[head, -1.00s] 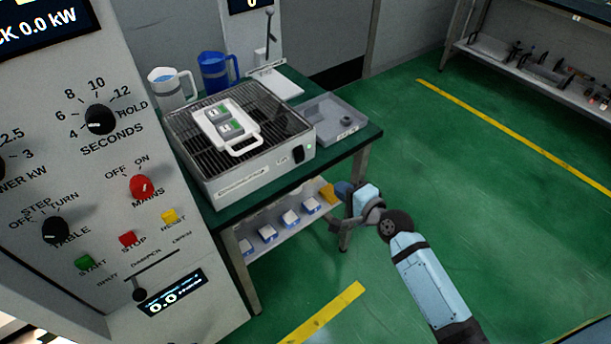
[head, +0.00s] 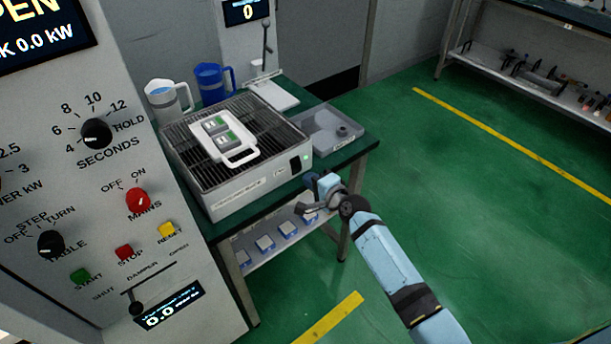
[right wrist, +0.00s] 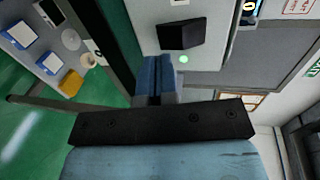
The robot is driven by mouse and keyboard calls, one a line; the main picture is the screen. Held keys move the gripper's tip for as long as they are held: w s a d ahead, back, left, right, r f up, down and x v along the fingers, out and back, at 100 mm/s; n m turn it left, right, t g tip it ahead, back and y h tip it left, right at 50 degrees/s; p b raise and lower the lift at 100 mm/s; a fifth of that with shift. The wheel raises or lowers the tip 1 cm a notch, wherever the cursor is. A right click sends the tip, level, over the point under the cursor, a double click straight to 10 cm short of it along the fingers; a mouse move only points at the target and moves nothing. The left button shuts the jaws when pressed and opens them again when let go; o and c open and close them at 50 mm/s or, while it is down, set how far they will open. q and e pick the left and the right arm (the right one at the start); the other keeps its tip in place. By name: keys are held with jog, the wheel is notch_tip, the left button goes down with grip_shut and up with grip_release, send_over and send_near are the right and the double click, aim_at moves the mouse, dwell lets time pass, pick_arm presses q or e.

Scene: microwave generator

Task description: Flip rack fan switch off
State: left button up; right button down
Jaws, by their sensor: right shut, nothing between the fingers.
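The rack fan switch (head: 295,164) is a black rocker on the front face of the grey rack box (head: 240,192), near its right end. A small lit green lamp (head: 306,157) sits beside it. In the right wrist view the black switch (right wrist: 182,33) and the green lamp (right wrist: 183,59) show just beyond the fingertips. My right gripper (head: 311,180) is shut and empty, just in front of and below the switch. Its blue fingers (right wrist: 156,75) are together in the right wrist view, with no clear contact on the switch. My left gripper is out of view.
The box stands on a green-topped table (head: 362,148) with a white-handled carrier (head: 222,140) on its grille. Two jugs (head: 168,100) and a grey tray (head: 330,130) stand around it. A control panel (head: 205,300) rises at left; the floor at right is clear.

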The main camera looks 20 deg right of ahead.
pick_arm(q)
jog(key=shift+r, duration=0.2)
pick_arm(e)
jog(key=shift+x, duration=1.3)
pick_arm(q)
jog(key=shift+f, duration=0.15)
pick_arm(e)
jog(key=shift+f, duration=0.1)
